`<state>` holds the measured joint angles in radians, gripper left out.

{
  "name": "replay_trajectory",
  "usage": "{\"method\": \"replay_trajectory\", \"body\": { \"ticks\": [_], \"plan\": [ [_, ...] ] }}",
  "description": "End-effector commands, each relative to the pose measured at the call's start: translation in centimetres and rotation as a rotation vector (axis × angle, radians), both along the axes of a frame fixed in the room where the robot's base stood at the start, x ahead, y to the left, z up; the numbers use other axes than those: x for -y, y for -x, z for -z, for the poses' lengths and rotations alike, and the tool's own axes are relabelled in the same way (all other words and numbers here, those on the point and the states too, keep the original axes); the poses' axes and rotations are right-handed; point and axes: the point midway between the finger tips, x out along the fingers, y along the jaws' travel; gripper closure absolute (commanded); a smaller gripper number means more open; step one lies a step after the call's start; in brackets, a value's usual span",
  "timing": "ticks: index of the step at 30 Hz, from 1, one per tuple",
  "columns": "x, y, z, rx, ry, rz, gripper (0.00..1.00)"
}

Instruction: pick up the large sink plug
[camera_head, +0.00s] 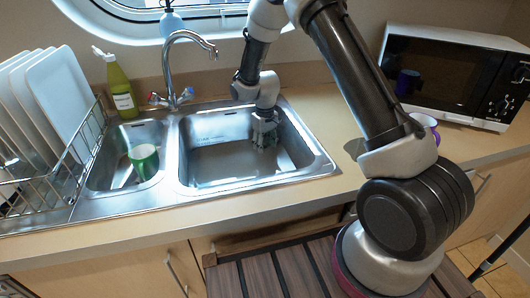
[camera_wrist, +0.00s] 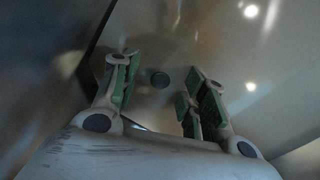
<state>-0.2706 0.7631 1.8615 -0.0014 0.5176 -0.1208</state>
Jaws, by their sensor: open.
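My gripper (camera_head: 265,137) reaches down into the large right basin (camera_head: 215,165) of the steel sink, near its back right part. In the wrist view my gripper (camera_wrist: 162,90) is open, its green-padded fingers apart, with nothing held between them. A small dark round disc (camera_wrist: 160,80) shows on the metal between the fingers, beyond their tips. It may be the large sink plug or a drain opening; I cannot tell which. In the head view no plug can be made out; my gripper covers part of the basin there.
The basin walls stand close around my gripper. A tap (camera_head: 172,75) rises behind the sink. A green and white mug (camera_head: 144,161) lies in the small left basin. A dish rack (camera_head: 55,180) with plates is at left, a green bottle (camera_head: 121,88) behind, a microwave (camera_head: 455,75) at right.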

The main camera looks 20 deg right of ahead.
Motion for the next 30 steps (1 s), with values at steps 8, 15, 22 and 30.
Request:
{"method": "replay_trajectory", "body": {
  "ticks": [8,15,22,30],
  "plan": [
    [0.0,0.0,0.0,0.000,0.000,0.000,0.87],
    [0.0,0.0,-0.1,0.000,0.000,0.000,1.00],
    [0.0,-0.1,-0.8,0.002,-0.001,0.000,1.00],
    [0.0,-0.1,-6.2,0.005,-0.002,0.000,1.00]
  ]
}}
